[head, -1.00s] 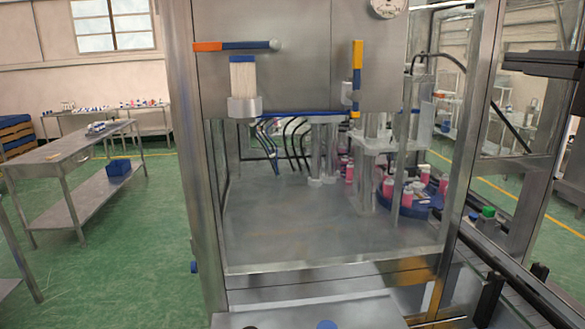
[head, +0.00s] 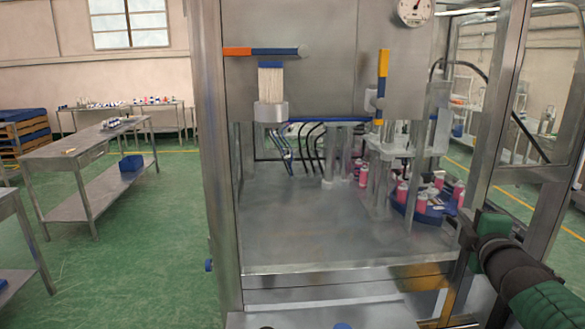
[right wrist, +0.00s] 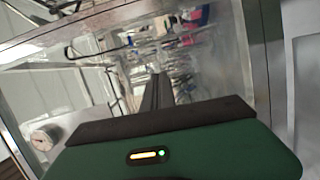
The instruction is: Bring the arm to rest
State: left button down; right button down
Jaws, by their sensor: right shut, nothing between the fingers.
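My right arm comes in from the lower right of the head view, dark green and black. Its gripper (head: 464,228) is in front of the right-hand post of the crimping machine (head: 345,235). It is shut and holds nothing. In the right wrist view the closed dark fingers (right wrist: 156,92) point toward the machine, past the green gripper housing. I cannot tell whether the gripper touches the post. My left gripper is not in view.
Pink cans (head: 402,193) stand on a blue turntable (head: 425,214) inside the machine. A gauge (head: 415,10) is at its top. A steel workbench (head: 65,148) stands at left. Green floor (head: 150,250) is open between bench and machine.

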jog(key=s+a+f+m+g, duration=0.2)
jog(key=a+f+m, duration=0.1)
jog(key=f, duration=0.5)
jog(key=s+a+f+m+g, duration=0.2)
jog(key=a+f+m, duration=0.1)
jog(key=f, duration=0.4)
jog(key=s+a+f+m+g+y, duration=0.1)
jog(key=s+a+f+m+g, duration=0.3)
jog(key=s+f, duration=0.7)
jog(key=s+a+f+m+g+y, duration=0.2)
jog(key=s+a+f+m+g, duration=0.3)
jog(key=s+f, duration=0.6)
jog(key=s+a+g, duration=0.1)
jog(key=s+a, duration=0.1)
jog(key=shift+s+a+f+p, duration=0.3)
jog(key=shift+a+f, duration=0.05)
jog(key=shift+f, duration=0.05)
jog(key=shift+d, duration=0.2)
jog(key=shift+a, duration=0.1)
